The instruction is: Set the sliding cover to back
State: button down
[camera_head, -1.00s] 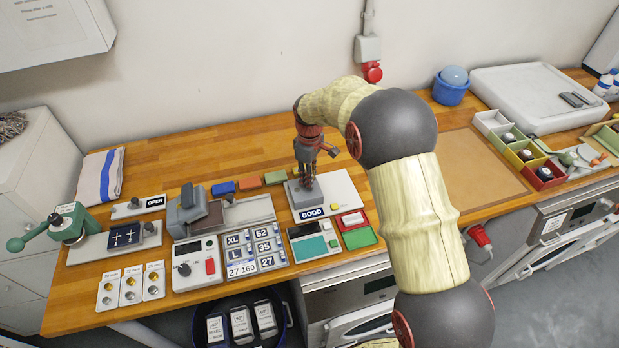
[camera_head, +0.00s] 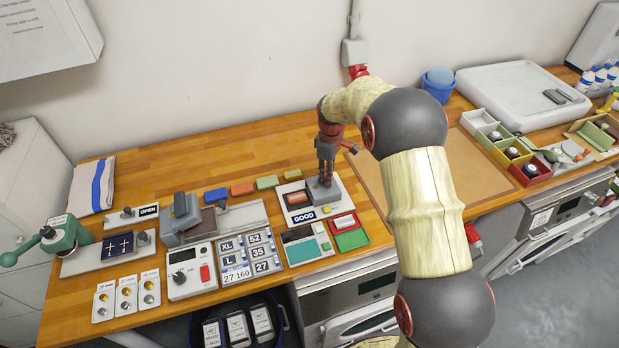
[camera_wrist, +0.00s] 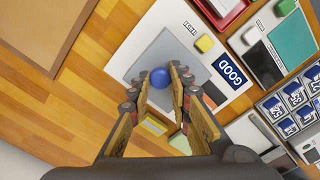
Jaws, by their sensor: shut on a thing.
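The sliding cover (camera_head: 331,194) is a flat grey plate on a white base (camera_head: 354,203) with a blue GOOD label. In the head view it lies at the right part of the base, with a dark recess (camera_head: 295,204) holding an orange piece uncovered to its left. In the wrist view the cover (camera_wrist: 169,52) carries a round blue knob (camera_wrist: 160,77). My gripper (camera_head: 325,176) stands over the cover, and its fingers (camera_wrist: 157,84) are on either side of the knob, shut on it. In the head view the fingers hide the knob.
A teal-screened device (camera_head: 300,252) and red and green trays (camera_head: 350,240) stand in front of the base. Orange, green and blue blocks (camera_head: 242,188) lie behind left.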

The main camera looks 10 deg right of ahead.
jog(key=shift+w+d, duration=0.2)
jog(key=shift+d, duration=0.9)
jog(key=c, duration=1.6)
grip_release()
jog(key=shift+d, duration=0.15)
notch_tip(320, 180, up, 12)
